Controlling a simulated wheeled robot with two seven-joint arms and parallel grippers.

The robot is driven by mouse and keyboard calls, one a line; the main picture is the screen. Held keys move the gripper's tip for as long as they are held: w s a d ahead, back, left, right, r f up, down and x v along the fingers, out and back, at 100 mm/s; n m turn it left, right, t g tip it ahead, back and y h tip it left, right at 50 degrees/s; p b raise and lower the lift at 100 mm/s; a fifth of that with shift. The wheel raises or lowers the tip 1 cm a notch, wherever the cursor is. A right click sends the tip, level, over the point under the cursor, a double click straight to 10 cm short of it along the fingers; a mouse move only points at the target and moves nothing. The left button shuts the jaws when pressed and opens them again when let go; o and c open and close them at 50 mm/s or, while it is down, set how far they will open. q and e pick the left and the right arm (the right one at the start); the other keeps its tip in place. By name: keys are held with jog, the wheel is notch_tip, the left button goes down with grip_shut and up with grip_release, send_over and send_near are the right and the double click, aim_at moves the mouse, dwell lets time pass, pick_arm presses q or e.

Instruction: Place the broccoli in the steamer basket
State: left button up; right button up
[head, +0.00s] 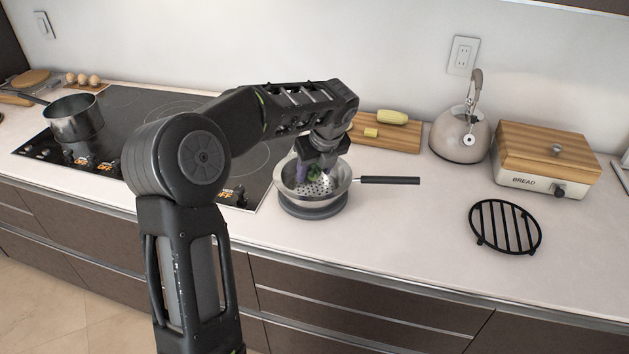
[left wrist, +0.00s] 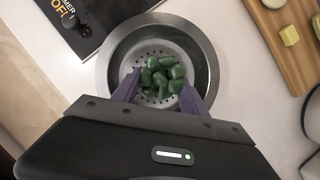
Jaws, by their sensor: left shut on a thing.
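The broccoli (left wrist: 160,76) is a cluster of dark green florets, seen in the left wrist view between the fingers of my left gripper (left wrist: 158,98). My left gripper (head: 314,172) is shut on it, pointing down over the steamer basket. The steamer basket (head: 332,187) is a metal bowl with a perforated bottom and a black handle, standing on a dark round base. It also shows in the left wrist view (left wrist: 118,60) around the broccoli. Whether the broccoli touches the basket bottom, I cannot tell. My right gripper is not in view.
A kettle (head: 461,134), a bread box (head: 545,165) and a black trivet (head: 505,226) stand to the right. A pot (head: 74,120) sits on the cooktop at left. The counter in front of the kettle is clear.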

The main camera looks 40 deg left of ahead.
aim_at(316, 177)
pick_arm(q)
jog(key=shift+f, duration=1.85)
jog(key=shift+f, duration=0.15)
jog(key=o, duration=1.4)
jog(key=shift+c, duration=0.2)
jog(key=shift+d+r, duration=0.15)
jog(key=shift+r, duration=0.4)
jog(key=v, duration=1.1)
